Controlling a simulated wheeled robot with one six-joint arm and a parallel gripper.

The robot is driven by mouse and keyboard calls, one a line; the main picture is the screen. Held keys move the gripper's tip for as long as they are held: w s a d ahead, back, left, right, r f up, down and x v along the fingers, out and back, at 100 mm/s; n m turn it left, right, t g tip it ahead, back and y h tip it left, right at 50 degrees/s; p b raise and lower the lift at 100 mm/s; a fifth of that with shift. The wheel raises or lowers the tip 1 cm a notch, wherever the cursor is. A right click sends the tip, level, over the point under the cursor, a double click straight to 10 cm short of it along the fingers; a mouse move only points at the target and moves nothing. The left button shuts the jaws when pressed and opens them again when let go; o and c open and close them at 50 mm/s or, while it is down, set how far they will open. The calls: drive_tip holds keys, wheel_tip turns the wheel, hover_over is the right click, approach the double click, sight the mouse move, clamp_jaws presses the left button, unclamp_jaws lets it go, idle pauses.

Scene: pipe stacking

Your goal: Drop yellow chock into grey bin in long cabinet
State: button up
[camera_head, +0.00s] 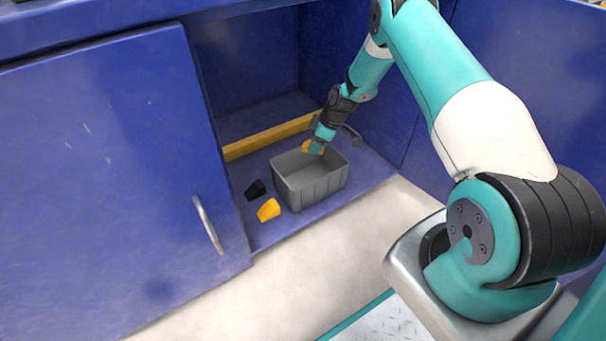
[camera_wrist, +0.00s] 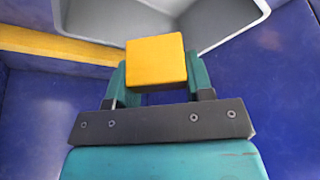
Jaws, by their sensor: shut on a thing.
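A yellow chock (camera_wrist: 157,62) is held between the fingers of my gripper (camera_wrist: 160,82), seen close up in the wrist view. In the head view my gripper (camera_head: 316,147) is at the back rim of the grey bin (camera_head: 312,187), with a bit of the held chock (camera_head: 306,146) showing. The bin stands on the floor of the long blue cabinet (camera_head: 285,225) and its visible inside looks empty. The bin also shows at the top of the wrist view (camera_wrist: 200,22), just beyond the held chock. Whether the chock is fully over the opening is hard to tell.
A second yellow chock (camera_head: 268,210) and a black chock (camera_head: 256,190) lie left of the bin. A yellow bar (camera_head: 262,141) runs along the cabinet floor behind it. A blue door with a metal handle (camera_head: 208,224) is at the left; a blue wall (camera_head: 372,140) is at the right.

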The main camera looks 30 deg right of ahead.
wheel_tip(320, 180, down, 6)
drive_tip(key=b, duration=0.4)
drive_tip(key=shift+w, duration=0.1)
drive_tip(key=o, duration=1)
drive_tip(key=p+v, duration=0.7)
drive_tip(key=v, duration=1)
drive_tip(key=shift+a+r, duration=0.1)
drive_tip(key=shift+r, duration=0.15)
